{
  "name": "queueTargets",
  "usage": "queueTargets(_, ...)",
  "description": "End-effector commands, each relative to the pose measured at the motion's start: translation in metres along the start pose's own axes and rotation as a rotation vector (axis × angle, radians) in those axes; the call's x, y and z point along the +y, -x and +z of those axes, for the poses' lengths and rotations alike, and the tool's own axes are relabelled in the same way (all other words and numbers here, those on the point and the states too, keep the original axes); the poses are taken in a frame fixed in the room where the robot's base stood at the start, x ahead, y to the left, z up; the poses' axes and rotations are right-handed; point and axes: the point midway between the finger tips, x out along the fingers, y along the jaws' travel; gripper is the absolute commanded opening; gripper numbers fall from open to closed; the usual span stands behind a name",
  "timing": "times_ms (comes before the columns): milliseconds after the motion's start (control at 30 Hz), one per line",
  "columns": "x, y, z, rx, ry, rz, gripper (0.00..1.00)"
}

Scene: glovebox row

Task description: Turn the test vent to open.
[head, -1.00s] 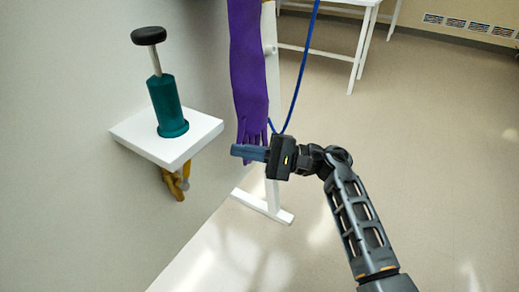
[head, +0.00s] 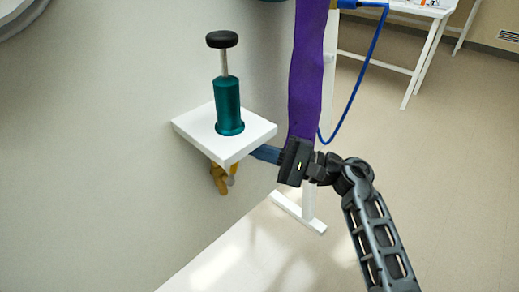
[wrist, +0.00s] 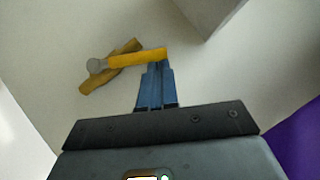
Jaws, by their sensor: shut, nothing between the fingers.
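The test vent appears to be the small yellow valve (head: 219,180) under the white shelf on the wall. In the wrist view it shows an ochre body (wrist: 91,84), a grey round hub (wrist: 96,65) and a yellow lever (wrist: 135,58) pointing right, at an angle across the body. My gripper (wrist: 158,68) is shut and empty, its blue fingertips at the lever's free right end. Whether they touch cannot be told. In the head view my gripper (head: 262,153) is at the shelf's right side, its tips hidden by the shelf.
The white shelf (head: 190,124) carries a teal cylinder (head: 229,105) with a black-knobbed rod, just above the valve. A purple glove sleeve (head: 305,75) hangs close behind my gripper. A white stand (head: 308,200) and blue hose (head: 360,85) are to the right. Floor at right is clear.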

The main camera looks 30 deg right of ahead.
Motion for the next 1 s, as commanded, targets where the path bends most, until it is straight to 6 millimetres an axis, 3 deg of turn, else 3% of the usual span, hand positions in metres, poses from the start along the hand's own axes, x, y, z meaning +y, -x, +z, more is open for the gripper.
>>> queueTargets(300, -0.003, -0.013, 0.018, -0.002, 0.219, 0.14, 0.0)
queueTargets(533, -0.006, -0.019, 0.028, -0.001, 0.221, 0.146, 0.0)
queueTargets(1000, -0.006, -0.021, 0.026, -0.001, 0.22, 0.146, 0.0)
